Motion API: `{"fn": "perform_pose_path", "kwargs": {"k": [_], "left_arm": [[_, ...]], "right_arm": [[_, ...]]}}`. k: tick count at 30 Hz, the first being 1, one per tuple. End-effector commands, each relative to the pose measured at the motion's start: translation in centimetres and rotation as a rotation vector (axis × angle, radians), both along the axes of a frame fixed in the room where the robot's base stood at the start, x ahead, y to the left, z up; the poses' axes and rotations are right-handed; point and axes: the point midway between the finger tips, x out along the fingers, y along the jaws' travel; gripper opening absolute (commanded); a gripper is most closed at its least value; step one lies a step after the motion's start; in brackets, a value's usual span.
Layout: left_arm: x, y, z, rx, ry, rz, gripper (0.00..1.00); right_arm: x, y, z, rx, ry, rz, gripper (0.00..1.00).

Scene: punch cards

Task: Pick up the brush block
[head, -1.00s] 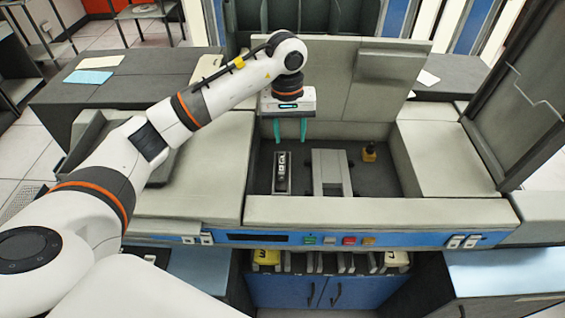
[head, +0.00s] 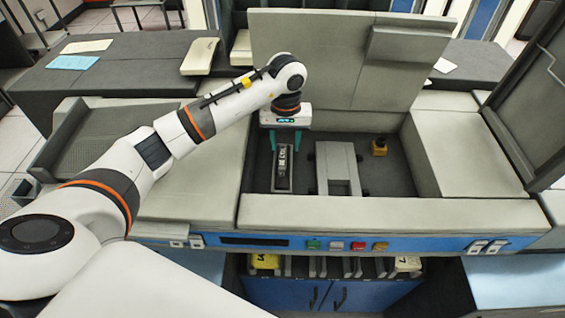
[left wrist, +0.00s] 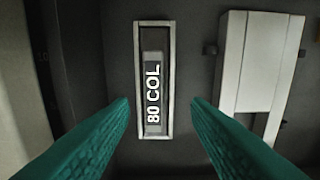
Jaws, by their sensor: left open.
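The brush block looks to be the dark block with white "80 COL" lettering (head: 283,172) in a narrow light-rimmed slot on the floor of the machine's open bay. It also shows upright in the middle of the left wrist view (left wrist: 153,80). My left gripper (head: 285,146) is open, with teal fingers pointing down over the far part of the block. In the left wrist view the fingertips (left wrist: 159,103) lie to either side of the block, with gaps on both sides. Nothing is between them that they touch. My right gripper is not in view.
A light grey raised unit (head: 337,165) stands just right of the block. A small yellow-brown piece (head: 379,146) sits farther right in the bay. The bay's front wall (head: 390,212) and raised lid (head: 310,60) bound the space.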

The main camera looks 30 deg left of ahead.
Motion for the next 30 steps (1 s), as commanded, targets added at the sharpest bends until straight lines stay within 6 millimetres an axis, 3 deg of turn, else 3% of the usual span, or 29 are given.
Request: {"fn": "perform_pose_path", "kwargs": {"k": [7, 15, 24, 30], "left_arm": [[-0.2, 0.2, -1.9, -0.002, 0.004, 0.001, 0.44], [-0.4, 0.6, -5.7, -0.002, 0.001, 0.001, 0.44], [-0.3, 0.7, -6.2, 0.0, -0.001, 0.0, 0.44], [-0.3, 0.7, -6.2, 0.0, -0.001, 0.0, 0.11]], "right_arm": [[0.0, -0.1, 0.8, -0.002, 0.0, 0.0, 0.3], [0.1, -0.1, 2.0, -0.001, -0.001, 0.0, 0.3], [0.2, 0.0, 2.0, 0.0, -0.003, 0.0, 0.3], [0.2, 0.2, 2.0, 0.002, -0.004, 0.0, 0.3]]}}
